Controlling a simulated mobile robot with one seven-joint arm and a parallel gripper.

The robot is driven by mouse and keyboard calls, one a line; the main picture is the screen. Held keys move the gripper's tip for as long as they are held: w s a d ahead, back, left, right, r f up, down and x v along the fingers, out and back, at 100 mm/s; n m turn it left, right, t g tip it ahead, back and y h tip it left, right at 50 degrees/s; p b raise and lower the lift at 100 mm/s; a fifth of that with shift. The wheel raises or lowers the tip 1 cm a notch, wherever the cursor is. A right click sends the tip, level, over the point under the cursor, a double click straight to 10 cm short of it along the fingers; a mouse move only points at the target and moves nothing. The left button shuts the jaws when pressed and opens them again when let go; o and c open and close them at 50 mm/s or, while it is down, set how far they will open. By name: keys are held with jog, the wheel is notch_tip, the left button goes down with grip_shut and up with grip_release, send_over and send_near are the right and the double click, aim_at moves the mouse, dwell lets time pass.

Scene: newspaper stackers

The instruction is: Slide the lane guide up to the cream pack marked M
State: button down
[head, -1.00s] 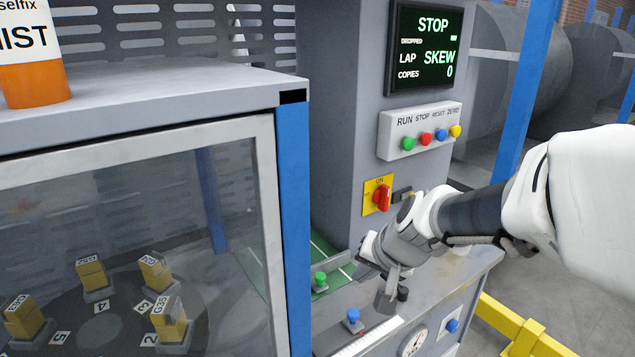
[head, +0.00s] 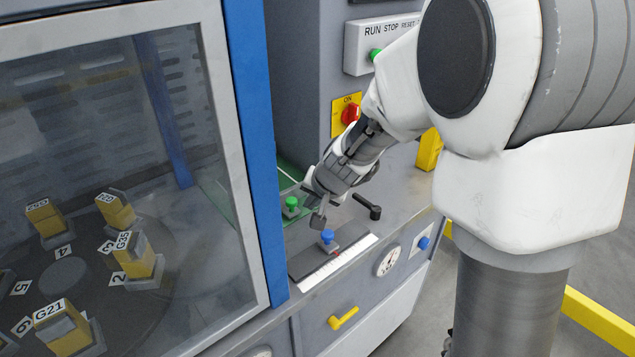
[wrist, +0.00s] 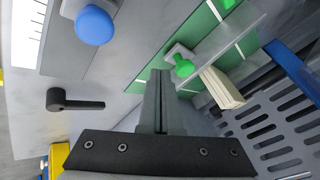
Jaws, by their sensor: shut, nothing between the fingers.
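My gripper (head: 318,220) is shut and empty above the machine's bench, between a green knob and a blue knob. In the wrist view its closed fingers (wrist: 158,75) point toward the green knob (wrist: 183,67), apart from it as far as I can tell. The green knob (head: 291,203) sits on a small grey block beside a pale, see-through plate (wrist: 228,40), which looks like the lane guide, over a green bed (wrist: 205,22) with white lines. A cream pack (wrist: 222,88) lies just right of the plate in the wrist view. No M mark is visible on it.
The blue knob (head: 327,237) stands by a white scale (head: 340,258). A black lever (head: 367,206) projects from the bench. A blue post (head: 255,130) and glazed cabinet with yellow packs stand left. A slotted grey panel (wrist: 270,130) lies beyond the cream pack.

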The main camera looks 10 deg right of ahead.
aim_at(293, 198)
jog(key=shift+w+a+f, duration=0.1)
jog(key=shift+w+a, duration=0.35)
jog(key=shift+a, duration=0.3)
jog(key=w+a+p, duration=0.2)
jog(key=w, duration=0.1)
jog(key=shift+w+a, duration=0.15)
jog(key=shift+w, duration=0.05)
jog(key=shift+w+a, duration=0.25)
jog(key=shift+w, duration=0.2)
jog(key=shift+s+d, duration=0.1)
jog(key=shift+d, duration=0.05)
